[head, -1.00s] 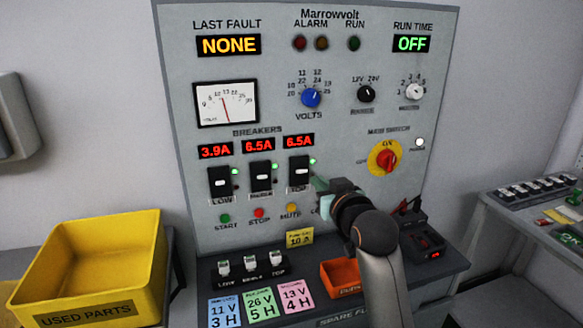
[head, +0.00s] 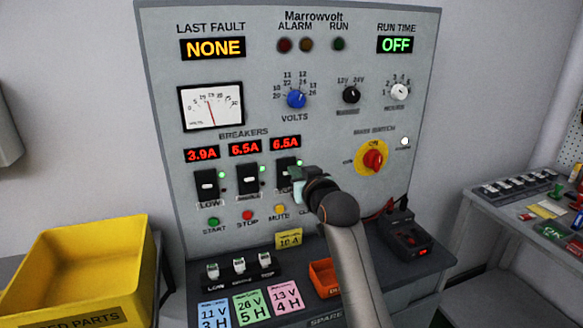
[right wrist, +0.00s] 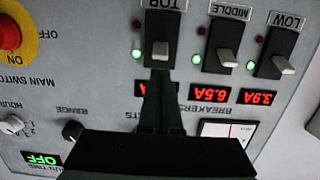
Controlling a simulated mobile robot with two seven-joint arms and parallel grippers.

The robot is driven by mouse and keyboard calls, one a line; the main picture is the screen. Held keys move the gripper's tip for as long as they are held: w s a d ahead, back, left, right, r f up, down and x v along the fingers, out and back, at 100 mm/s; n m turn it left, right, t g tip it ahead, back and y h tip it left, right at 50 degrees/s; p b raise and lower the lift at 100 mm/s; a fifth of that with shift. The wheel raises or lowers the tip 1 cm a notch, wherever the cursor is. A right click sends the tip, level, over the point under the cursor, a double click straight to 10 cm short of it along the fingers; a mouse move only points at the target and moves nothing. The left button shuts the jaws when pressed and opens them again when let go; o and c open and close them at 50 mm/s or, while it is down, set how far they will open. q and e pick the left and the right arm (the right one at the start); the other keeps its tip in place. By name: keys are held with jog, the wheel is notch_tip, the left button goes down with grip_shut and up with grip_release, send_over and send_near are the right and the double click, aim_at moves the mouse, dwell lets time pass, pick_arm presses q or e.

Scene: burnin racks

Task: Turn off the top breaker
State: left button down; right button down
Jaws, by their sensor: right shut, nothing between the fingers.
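The top breaker (head: 286,165) is a black switch on the grey panel, partly hidden by my right gripper in the head view. In the upside-down right wrist view, the top breaker (right wrist: 153,22) shows its pale lever (right wrist: 160,47) toward the panel's upper side. A lit green lamp (right wrist: 135,55) is beside it. My right gripper (head: 294,178) is shut and empty in front of it. In the wrist view its dark fingertips (right wrist: 159,76) are close to the lever; I cannot tell whether they touch. My left gripper is not in view.
The low breaker (head: 207,185) and middle breaker (head: 246,181) are to the left, with lit green lamps. The red and yellow main switch (head: 372,158) is to the right. A yellow bin (head: 80,265) stands at lower left, and an orange tray (head: 322,278) sits below.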

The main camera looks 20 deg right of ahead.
aim_at(286, 165)
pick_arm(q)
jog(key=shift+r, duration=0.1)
pick_arm(e)
jog(key=shift+w+f, duration=0.15)
jog(key=shift+w, duration=0.65)
jog(key=shift+w+f, duration=0.15)
jog(key=shift+w, duration=0.65)
